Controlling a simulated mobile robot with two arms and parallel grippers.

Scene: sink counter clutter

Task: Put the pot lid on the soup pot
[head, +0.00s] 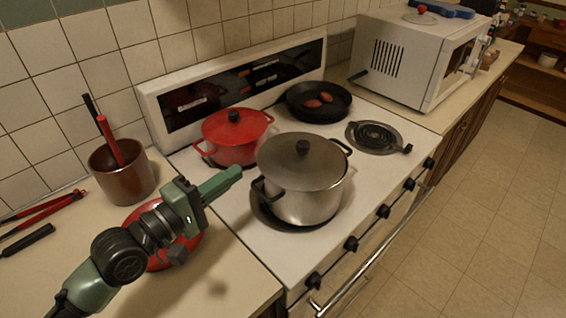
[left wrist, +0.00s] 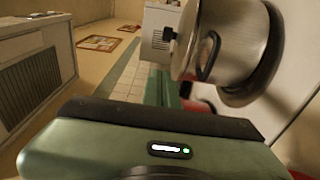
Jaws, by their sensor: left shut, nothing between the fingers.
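The large steel soup pot (head: 303,205) stands on the front left burner. A grey lid (head: 280,165) with a black knob lies over its top and looks seated on the rim. The pot also shows sideways at the upper right of the left wrist view (left wrist: 235,35), with the lid's knob (left wrist: 168,34) pointing left. My left gripper (head: 238,171) is shut and empty, left of the pot and apart from it. Its tips point toward the stove. My right gripper is not in view.
A red pot (head: 232,150) with a red lid and a black pan (head: 318,102) stand on the rear burners. A brown crock (head: 122,178) is at the left. A red round item (head: 192,250) is partly hidden under my left arm.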

